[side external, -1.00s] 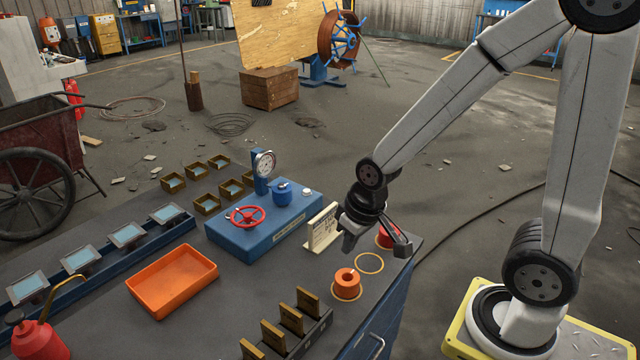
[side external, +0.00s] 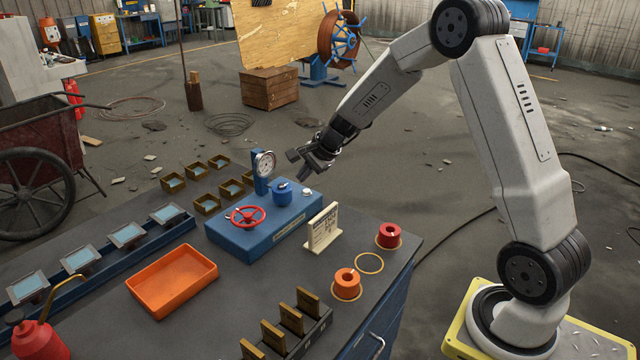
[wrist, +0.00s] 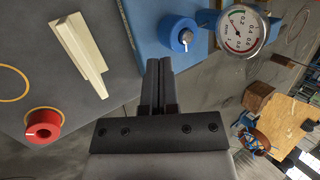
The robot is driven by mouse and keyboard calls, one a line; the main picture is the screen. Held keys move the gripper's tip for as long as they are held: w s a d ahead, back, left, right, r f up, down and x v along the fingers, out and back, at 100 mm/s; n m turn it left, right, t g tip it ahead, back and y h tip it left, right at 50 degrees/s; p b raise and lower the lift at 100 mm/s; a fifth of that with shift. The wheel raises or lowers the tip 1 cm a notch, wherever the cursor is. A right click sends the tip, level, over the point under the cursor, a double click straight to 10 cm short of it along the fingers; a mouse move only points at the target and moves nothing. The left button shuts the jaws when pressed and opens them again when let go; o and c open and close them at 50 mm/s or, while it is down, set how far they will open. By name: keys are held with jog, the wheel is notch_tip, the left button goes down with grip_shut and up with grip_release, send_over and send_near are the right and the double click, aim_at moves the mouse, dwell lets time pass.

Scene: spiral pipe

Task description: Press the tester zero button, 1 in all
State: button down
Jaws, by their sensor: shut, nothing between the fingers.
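The blue tester (side external: 236,243) stands on the bench, with a dial gauge (side external: 264,164), a red handwheel (side external: 246,216) and a blue round fitting (side external: 282,195) on it. A small pale button (side external: 307,192) sits at its right back corner. My gripper (side external: 305,184) is shut and empty, pointing down just above that corner; I cannot tell whether it touches the button. In the wrist view my fingers (wrist: 158,64) lie together beside the blue fitting (wrist: 179,34) and the gauge (wrist: 243,30); the button is not visible there, perhaps behind the fingers.
A cream upright plate (side external: 323,228) stands right of the tester. Orange (side external: 347,284) and red (side external: 389,236) round parts sit farther right, around an empty ring mark. An orange tray (side external: 172,281) and slotted brown pieces (side external: 292,320) are in front.

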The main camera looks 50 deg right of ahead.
aim_at(310, 191)
jog(key=w+d+m+t, duration=0.2)
jog(key=w+d+m, duration=0.4)
jog(key=d, duration=0.3)
jog(key=shift+d+m+t, duration=0.2)
jog(key=shift+m+t, duration=0.1)
jog(key=shift+f, duration=4.3)
jog(key=shift+f, duration=0.2)
jog(key=shift+f, duration=0.25)
jog(key=shift+f, duration=0.4)
jog(key=shift+r, duration=0.85)
